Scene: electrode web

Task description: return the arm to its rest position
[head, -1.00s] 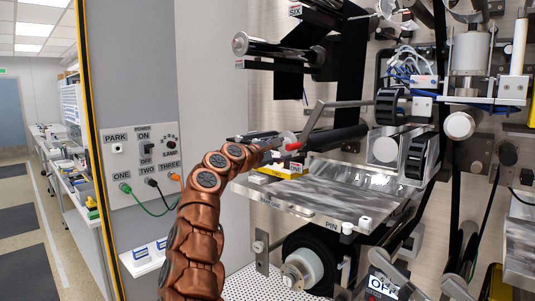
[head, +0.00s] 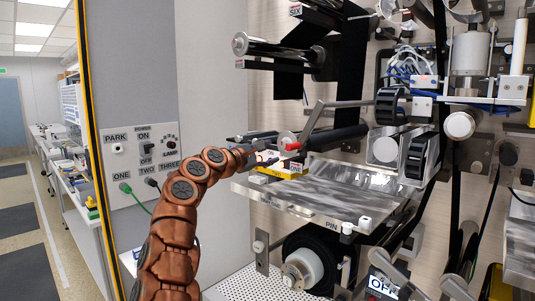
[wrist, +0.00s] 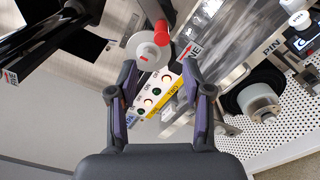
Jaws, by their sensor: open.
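My copper-coloured arm rises from the lower left in the head view, and its gripper (head: 262,158) is at mid-height in front of the machine, close to the left end of the metal plate. In the wrist view my gripper (wrist: 158,92) has its two purple-padded fingers spread apart with nothing held between them. Beyond the fingers are a white disc with a red knob (wrist: 161,32) and a white and yellow block (wrist: 165,95) with small round sockets. The red knob also shows in the head view (head: 292,146), just right of the gripper.
A metal plate (head: 335,192) extends right of my gripper. Rollers (head: 278,50) stick out above. A perforated white surface (head: 250,285) lies below.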

